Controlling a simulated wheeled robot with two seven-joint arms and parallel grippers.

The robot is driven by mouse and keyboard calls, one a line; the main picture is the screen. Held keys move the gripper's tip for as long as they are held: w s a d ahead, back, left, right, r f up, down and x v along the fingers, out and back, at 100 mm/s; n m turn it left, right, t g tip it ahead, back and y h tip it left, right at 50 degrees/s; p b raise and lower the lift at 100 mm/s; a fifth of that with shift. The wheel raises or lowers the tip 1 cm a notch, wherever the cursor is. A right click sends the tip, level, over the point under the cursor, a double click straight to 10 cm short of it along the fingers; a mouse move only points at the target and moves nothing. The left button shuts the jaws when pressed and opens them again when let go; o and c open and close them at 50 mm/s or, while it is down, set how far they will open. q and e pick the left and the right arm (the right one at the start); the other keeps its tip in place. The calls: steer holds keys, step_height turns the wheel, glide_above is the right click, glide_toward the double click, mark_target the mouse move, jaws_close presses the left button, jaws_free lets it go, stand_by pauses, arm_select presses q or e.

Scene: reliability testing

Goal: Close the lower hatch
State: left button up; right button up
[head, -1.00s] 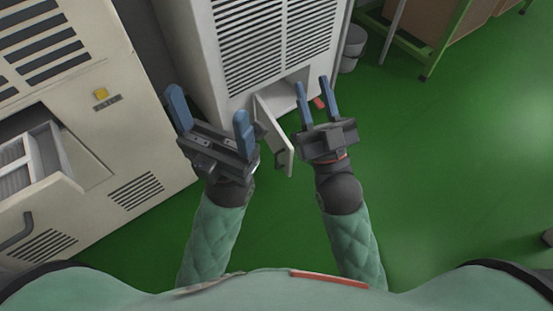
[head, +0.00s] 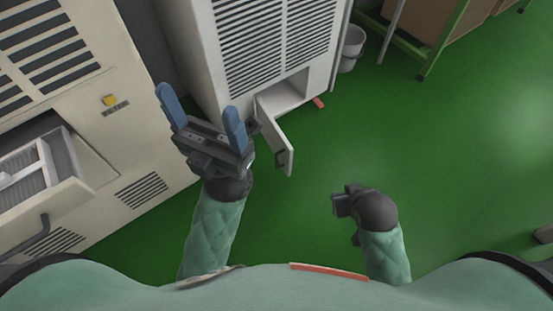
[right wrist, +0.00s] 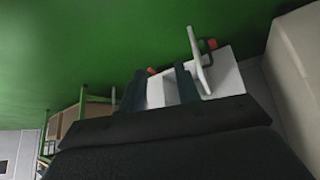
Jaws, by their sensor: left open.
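The lower hatch (head: 275,136) is a white door at the bottom of the white louvred cabinet (head: 211,62). It stands swung out, with the opening beside it showing and a dark handle near its free edge. The hatch also shows nearly edge-on in the right wrist view (right wrist: 198,62). My left gripper (head: 198,100) is open and empty, left of the hatch in the picture. My right gripper (head: 346,203) is below and right of the hatch, apart from it, its fingers hidden in the head view. In the right wrist view its fingers (right wrist: 161,88) are apart, with nothing seen held.
A beige machine (head: 110,150) with an open drawer (head: 45,185) stands at the left. A grey bucket (head: 351,48) is beside the cabinet. A green rack (head: 440,45) with brown boxes is at the top right.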

steer(key=s+d+f+g, duration=0.2)
steer(key=s+d+g, duration=0.1)
steer(key=s, duration=0.2)
steer(key=w+a+f+n+g, duration=0.15)
steer(key=w+a+n, duration=0.5)
steer(key=a, duration=0.75)
steer(key=w+a+f+n+g, duration=0.1)
steer(key=w+a+f+n, duration=0.2)
steer(key=w+a+n, duration=0.7)
steer(key=n+h, duration=0.3)
steer(key=h, duration=0.2)
glide_toward(277, 166)
steer(key=shift+m, duration=0.25)
steer(key=x, duration=0.2)
steer(key=b+x, duration=0.1)
steer(key=x, duration=0.2)
steer(key=w+b+x, duration=0.1)
steer(key=x, duration=0.1)
steer(key=shift+d, duration=0.4)
jaws_close()
